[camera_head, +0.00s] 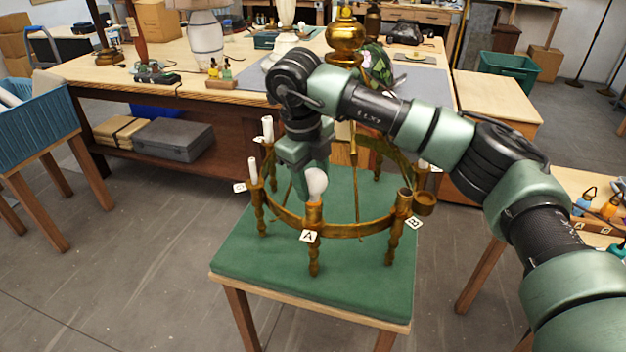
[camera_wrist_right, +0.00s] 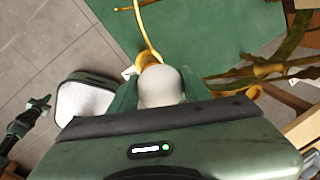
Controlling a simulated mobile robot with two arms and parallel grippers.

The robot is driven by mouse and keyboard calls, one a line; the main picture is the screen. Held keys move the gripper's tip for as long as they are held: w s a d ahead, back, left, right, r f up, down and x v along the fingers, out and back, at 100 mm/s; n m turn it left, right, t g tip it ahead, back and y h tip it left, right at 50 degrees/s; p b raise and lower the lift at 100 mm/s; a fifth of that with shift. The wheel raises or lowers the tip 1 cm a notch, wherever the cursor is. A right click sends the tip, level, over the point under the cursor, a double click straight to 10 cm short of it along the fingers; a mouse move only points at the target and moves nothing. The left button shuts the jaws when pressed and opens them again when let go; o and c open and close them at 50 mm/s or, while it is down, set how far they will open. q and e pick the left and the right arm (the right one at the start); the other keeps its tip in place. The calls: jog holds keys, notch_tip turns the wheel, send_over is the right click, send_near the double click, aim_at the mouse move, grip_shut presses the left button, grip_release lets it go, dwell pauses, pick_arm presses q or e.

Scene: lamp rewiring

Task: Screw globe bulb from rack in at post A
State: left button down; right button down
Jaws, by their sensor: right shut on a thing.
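The brass ring chandelier (camera_head: 345,231) stands on a green-topped table. Post A, with its white tag A (camera_head: 309,236), is at the front of the ring. My right gripper (camera_head: 313,186) is shut on the white globe bulb (camera_head: 317,183), which is upright at the top of post A. In the right wrist view the globe bulb (camera_wrist_right: 160,87) sits between the fingers, with brass right behind it. The bulb's base is hidden, so I cannot tell how far it is seated. The rack is not clearly in view. My left gripper is not in view.
White candle-like bulbs (camera_head: 267,129) stand on other posts. Post B, with its tag (camera_head: 414,222), has an open cup. The green tabletop (camera_head: 240,262) is clear around the chandelier. A workbench (camera_head: 75,70) with lamps stands behind, and a blue bin (camera_head: 40,125) at left.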

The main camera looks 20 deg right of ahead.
jog(key=m+g, duration=0.1)
jog(key=m, duration=0.4)
jog(key=c, duration=0.6)
grip_release()
